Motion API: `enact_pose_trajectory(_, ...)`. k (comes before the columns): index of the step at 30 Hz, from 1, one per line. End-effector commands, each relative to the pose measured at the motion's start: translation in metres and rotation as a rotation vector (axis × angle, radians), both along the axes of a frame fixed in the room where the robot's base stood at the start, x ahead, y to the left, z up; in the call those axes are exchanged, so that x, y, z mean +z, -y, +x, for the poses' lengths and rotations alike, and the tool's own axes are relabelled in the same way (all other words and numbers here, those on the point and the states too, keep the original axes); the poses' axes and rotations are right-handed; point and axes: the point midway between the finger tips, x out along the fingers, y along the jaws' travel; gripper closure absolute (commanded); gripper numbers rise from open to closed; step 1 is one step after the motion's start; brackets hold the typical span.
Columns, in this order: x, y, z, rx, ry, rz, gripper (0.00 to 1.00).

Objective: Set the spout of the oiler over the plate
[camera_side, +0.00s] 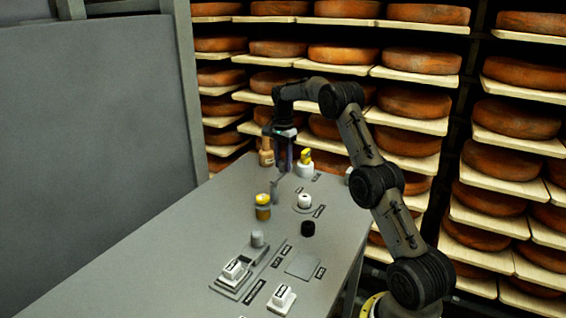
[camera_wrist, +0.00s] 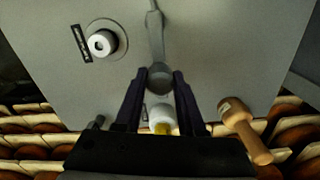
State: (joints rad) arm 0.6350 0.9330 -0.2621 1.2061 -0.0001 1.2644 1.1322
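The oiler (camera_wrist: 160,77) is grey, with a rounded part between my fingertips and a thin spout (camera_wrist: 154,25) running toward the top of the wrist view. In the side view the oiler (camera_side: 276,189) shows as a slim grey shape below my gripper (camera_side: 285,168). The two dark fingers of my gripper (camera_wrist: 160,80) appear to meet the rounded part on both sides. Whether the oiler touches the table is unclear. A flat grey square (camera_side: 303,265), likely the plate, lies nearer the camera, apart from the spout. It is outside the wrist view.
A white knob (camera_side: 304,201) on a round base, an amber jar (camera_side: 263,207) and a black cap (camera_side: 308,228) stand nearby. A white bottle with yellow top (camera_side: 305,165) and a wooden-handled tool (camera_side: 265,152) stand behind. A grey tray (camera_side: 232,284) and white block (camera_side: 282,298) lie in front.

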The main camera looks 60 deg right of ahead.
Motion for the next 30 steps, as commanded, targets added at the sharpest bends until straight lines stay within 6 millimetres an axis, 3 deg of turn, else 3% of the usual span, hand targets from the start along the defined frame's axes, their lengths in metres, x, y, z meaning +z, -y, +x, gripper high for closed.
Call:
enact_pose_trajectory(1,0.0001,0.0,0.0,0.0,0.0,0.0,0.76)
enact_pose_trajectory(5,0.0002,0.0,0.0,0.0,0.0,0.0,0.99)
enact_pose_trajectory(6,0.0002,-0.0001,0.0,0.0,0.0,0.0,1.0)
enact_pose_trajectory(30,0.0006,-0.0001,-0.0001,0.0,0.0,0.0,1.0)
